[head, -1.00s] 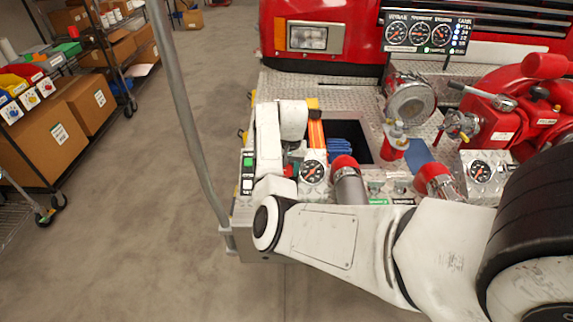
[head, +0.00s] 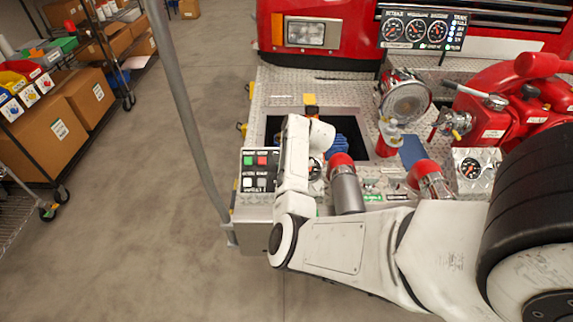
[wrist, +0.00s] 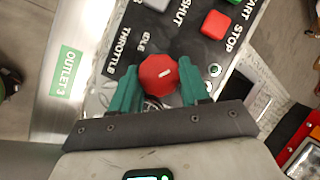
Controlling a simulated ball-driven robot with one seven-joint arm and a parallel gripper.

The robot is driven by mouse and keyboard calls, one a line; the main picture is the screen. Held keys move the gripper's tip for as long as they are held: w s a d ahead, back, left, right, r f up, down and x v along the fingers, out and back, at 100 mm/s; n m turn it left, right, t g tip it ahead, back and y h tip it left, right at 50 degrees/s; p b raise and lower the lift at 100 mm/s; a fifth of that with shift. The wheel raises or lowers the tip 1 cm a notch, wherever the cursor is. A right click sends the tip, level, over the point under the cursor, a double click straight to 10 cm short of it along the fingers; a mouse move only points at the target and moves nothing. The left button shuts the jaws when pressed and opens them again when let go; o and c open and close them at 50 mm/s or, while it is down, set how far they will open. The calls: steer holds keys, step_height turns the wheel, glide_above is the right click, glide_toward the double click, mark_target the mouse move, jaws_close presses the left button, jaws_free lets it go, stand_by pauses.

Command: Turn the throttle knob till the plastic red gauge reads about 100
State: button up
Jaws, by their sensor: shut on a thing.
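The red throttle knob (wrist: 158,73) shows in the wrist view, with a short white mark on its face. The words THROTTLE and IDLE are printed to its left. My gripper (wrist: 160,78) has its green fingers on both sides of the knob, shut on it. In the head view my own arm hides the gripper and the knob. A round gauge (head: 315,169) beside the arm is mostly hidden. Another gauge (head: 470,168) stands on the plate at right. I cannot tell which gauge is the plastic red one, or read a value.
The button panel (head: 256,185) is just left of my arm, with a red button (wrist: 215,24) near the knob in the wrist view. Red-capped pipes (head: 346,190) stand close on the right. A gauge board (head: 414,48) stands at the back.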

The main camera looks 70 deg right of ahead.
steer(key=shift+s+m, duration=0.1)
steer(key=shift+m, duration=0.5)
steer(key=shift+f+m, duration=0.1)
steer(key=shift+m, duration=0.2)
steer(key=o, duration=1.1)
steer(key=shift+t, duration=0.3)
steer(key=shift+c, duration=0.2)
steer(key=b+v, duration=0.1)
steer(key=v, duration=0.9)
steer(key=shift+s+a+r, duration=0.15)
steer(key=shift+a+r, duration=0.15)
steer(key=shift+r, duration=0.1)
